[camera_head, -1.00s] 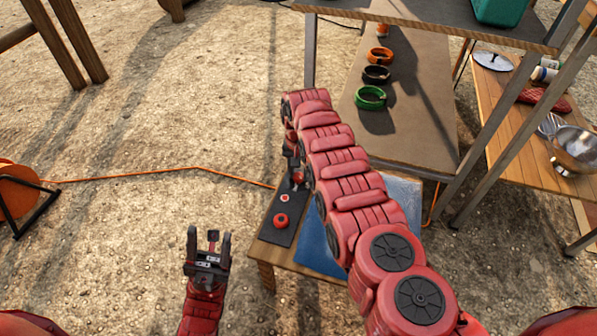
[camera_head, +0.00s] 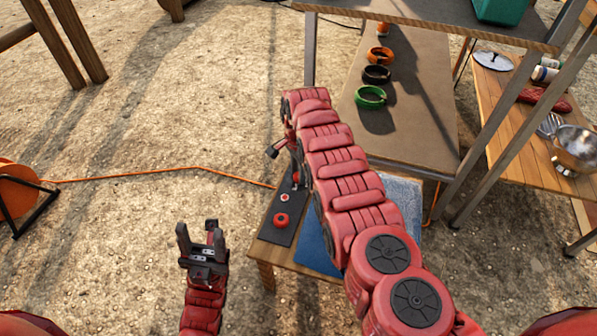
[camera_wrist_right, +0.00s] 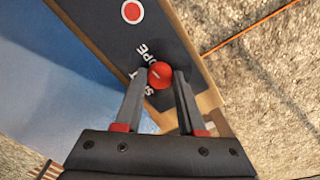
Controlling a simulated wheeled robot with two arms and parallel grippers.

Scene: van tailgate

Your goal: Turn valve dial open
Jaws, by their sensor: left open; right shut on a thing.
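The valve dial is a small round red knob (camera_wrist_right: 160,75) with a pale mark line, near one end of a dark panel. In the right wrist view my right gripper (camera_wrist_right: 164,78) is shut on it, one finger on each side. White lettering beside it is partly covered by the fingers. In the head view a bit of red (camera_head: 296,176) shows at the far end of the panel (camera_head: 272,236), below my right gripper (camera_head: 295,172), which is partly hidden by my arm. My left gripper (camera_head: 198,232) is open and empty, left of the panel, over the ground.
The panel also has a red knob (camera_head: 281,220) and a white-ringed red button (camera_head: 285,197). It lies on a low wooden table beside a blue mat (camera_head: 313,246). Coloured rings stand on the grey tailgate shelf (camera_head: 420,110). An orange cable (camera_head: 150,174) crosses the ground.

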